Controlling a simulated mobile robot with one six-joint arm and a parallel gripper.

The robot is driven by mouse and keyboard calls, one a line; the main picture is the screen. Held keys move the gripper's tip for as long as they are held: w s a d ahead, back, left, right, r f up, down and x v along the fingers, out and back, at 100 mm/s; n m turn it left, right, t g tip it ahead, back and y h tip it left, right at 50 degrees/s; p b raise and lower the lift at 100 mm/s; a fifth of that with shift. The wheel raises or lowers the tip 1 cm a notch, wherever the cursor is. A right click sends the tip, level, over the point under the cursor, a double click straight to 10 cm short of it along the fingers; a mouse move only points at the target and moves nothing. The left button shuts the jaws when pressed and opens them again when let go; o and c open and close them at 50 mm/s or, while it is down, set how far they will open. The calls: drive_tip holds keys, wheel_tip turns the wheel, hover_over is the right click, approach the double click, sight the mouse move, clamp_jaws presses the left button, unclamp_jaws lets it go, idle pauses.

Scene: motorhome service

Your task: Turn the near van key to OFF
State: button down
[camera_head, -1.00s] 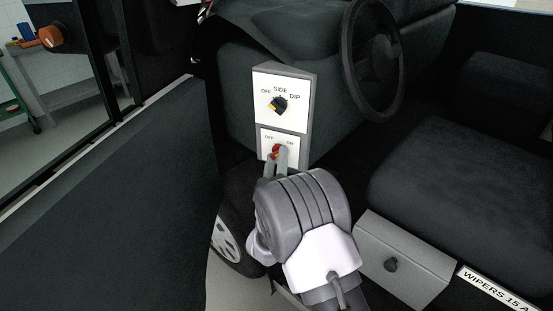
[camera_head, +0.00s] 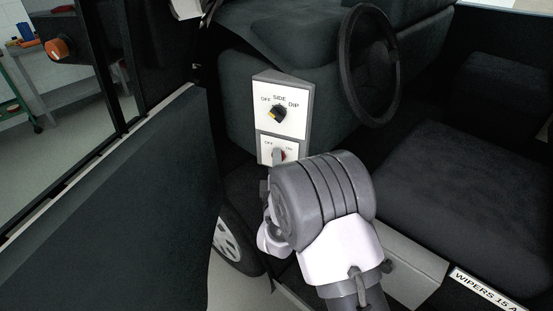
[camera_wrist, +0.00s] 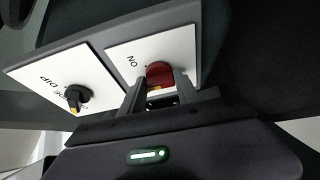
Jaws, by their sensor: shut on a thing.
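The near van key is a red knob (camera_wrist: 160,72) on a white panel marked OFF and ON, and a little red of it shows in the head view (camera_head: 284,156). My gripper (camera_wrist: 160,92) is shut on the knob, a finger on each side of it. In the head view, my gripper's fingers (camera_head: 278,158) cover most of the knob. The ON label shows there, but OFF is hidden. I cannot tell exactly which position the knob points to.
Above the key, a black light switch (camera_head: 280,113) with a yellow mark has OFF, SIDE and DIP labels. A steering wheel (camera_head: 370,65) and dark seat (camera_head: 460,185) are to the right. The open van door (camera_head: 120,200) stands left.

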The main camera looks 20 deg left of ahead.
drive_tip(key=n+g+h+p, duration=0.1)
drive_tip(key=n+p, duration=0.1)
drive_tip(key=p, duration=0.1)
drive_tip(key=n+p, duration=0.2)
drive_tip(key=n, duration=0.1)
drive_tip(key=n+g+h+p, duration=0.1)
drive_tip(key=n+p, duration=0.1)
drive_tip(key=p, duration=0.1)
drive_tip(key=shift+a+r+n+g+h+p, duration=0.15)
drive_tip(key=shift+r+n+g+h+p, duration=0.15)
drive_tip(key=shift+r+p, duration=0.05)
drive_tip(key=shift+f, duration=0.1)
idle(0.3)
drive_tip(key=c, duration=0.9)
unclamp_jaws()
drive_tip(key=p+v, duration=0.2)
drive_tip(key=v, duration=1.5)
drive_tip(key=shift+s+r, duration=0.15)
drive_tip(key=shift+r, duration=0.1)
